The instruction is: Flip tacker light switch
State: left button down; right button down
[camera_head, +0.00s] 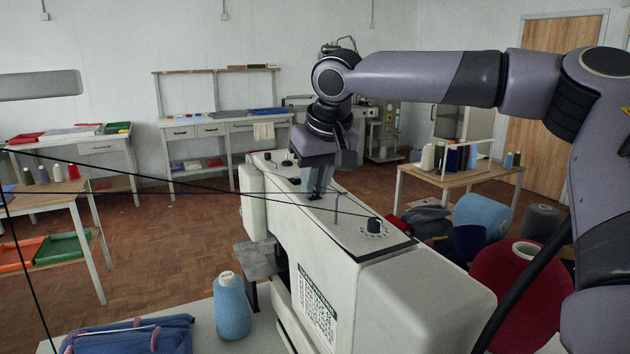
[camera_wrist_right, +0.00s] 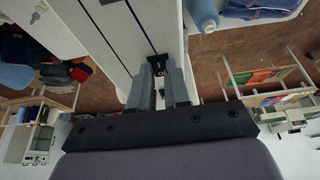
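The tacker (camera_head: 420,305) is a large white sewing machine running through the middle of the head view, with its long white top also seen in the wrist view (camera_wrist_right: 118,45). My right gripper (camera_head: 316,194) points down at the machine's top. In the wrist view its two grey fingers (camera_wrist_right: 159,82) stand apart, with a small black part (camera_wrist_right: 157,64) on the machine between or just beyond their tips. I cannot tell whether this part is the light switch, or whether the fingers touch it. My left gripper is not in view.
A black knob (camera_head: 374,225) and a thin thread post (camera_head: 337,208) stand on the machine top near my gripper. Black threads cross from the left. A blue thread cone (camera_head: 231,308) and folded blue cloth (camera_head: 125,336) lie on the left; a large red cone (camera_head: 515,290) is at right.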

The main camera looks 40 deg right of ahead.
jog(key=shift+w, duration=0.1)
jog(key=shift+w+d+r+g+y, duration=0.1)
jog(key=shift+w+g+y, duration=0.2)
jog(key=shift+g, duration=0.65)
jog(key=shift+w+d+r+g+y, duration=0.1)
jog(key=shift+w+g+y, duration=0.15)
jog(key=shift+g, duration=0.7)
jog(key=c, duration=1.1)
grip_release()
jog(key=shift+s, duration=0.1)
notch_tip(320, 180, up, 7)
jog(key=shift+s+r, duration=0.1)
